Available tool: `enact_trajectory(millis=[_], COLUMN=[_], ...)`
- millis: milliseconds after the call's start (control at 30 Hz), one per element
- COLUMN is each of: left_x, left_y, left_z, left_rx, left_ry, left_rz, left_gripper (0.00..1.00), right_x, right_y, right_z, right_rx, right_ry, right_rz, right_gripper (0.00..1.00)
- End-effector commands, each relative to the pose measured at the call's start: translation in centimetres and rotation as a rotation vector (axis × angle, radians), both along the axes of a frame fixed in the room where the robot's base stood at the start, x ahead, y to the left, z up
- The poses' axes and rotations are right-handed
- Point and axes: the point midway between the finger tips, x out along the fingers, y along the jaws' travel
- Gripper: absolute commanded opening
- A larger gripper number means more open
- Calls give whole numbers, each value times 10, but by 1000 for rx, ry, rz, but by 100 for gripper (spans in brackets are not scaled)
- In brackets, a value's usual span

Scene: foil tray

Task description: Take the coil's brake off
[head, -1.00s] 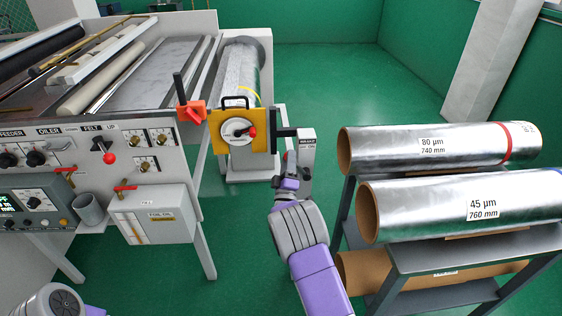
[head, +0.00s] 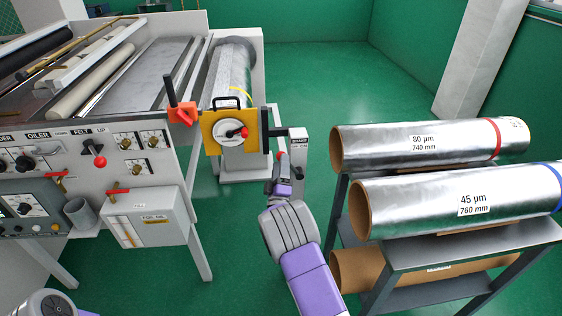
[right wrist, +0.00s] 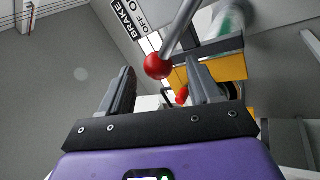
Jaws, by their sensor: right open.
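The foil coil (head: 229,75) lies on its stand behind a yellow plate (head: 210,138) with a round hub and a red knob. To the right of the plate is the grey brake box (head: 299,150). In the right wrist view, the brake lever's red ball (right wrist: 158,66) is on a grey rod (right wrist: 182,24), near a label reading BRAKE (right wrist: 124,19) and OFF. My right gripper (right wrist: 160,72) is open, with the ball showing between its fingertips; I see no contact. In the head view my right gripper (head: 284,168) is just below the brake box. My left gripper is out of view.
At the left stands the machine with its control panel (head: 115,180) and a red clamp handle (head: 183,113). At the right a dark rack (head: 420,255) holds foil rolls (head: 425,145). Green floor is clear beyond the coil.

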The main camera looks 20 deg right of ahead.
Motion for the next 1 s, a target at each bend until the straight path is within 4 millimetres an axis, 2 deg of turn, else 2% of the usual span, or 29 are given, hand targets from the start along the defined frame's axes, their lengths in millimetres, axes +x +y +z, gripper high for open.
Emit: enact_trajectory(millis=[200, 400, 900, 1000], left_x=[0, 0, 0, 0], left_y=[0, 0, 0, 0], left_z=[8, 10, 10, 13], left_rx=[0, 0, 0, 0], left_ry=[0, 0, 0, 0], left_rz=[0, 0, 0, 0], left_gripper=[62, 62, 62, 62], right_x=[-31, -45, -46, -47], right_y=[15, 22, 22, 18], right_z=[-16, -24, -26, -41], right_rx=[-1, -2, 3, 62], right_ry=[4, 2, 4, 55], right_rz=[0, 0, 0, 18], right_gripper=[63, 63, 63, 63])
